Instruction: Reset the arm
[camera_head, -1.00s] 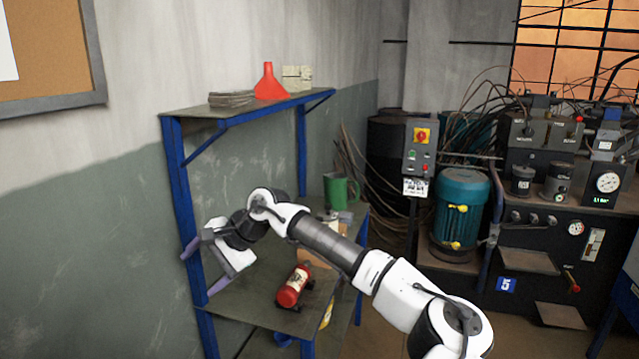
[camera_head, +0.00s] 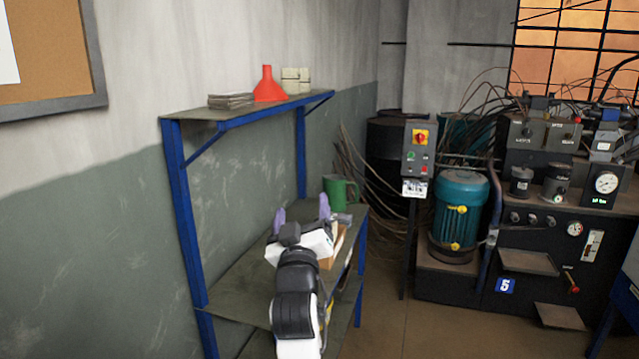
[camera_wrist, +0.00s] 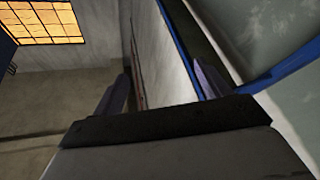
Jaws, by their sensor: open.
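My gripper (camera_head: 301,209) is open in the head view, its two purple fingers apart and pointing away over the middle shelf of the blue-framed rack (camera_head: 183,215). Nothing shows between the fingers. My arm reaches up from the bottom of the picture in front of the shelf. In the wrist view, my gripper (camera_wrist: 160,90) also shows with its fingers spread, the wall and a blue rack edge beyond.
The top shelf holds a red funnel (camera_head: 268,86) and a stack of discs (camera_head: 231,100). A teal motor (camera_head: 461,215) and machine bench stand at the right. Floor between is clear.

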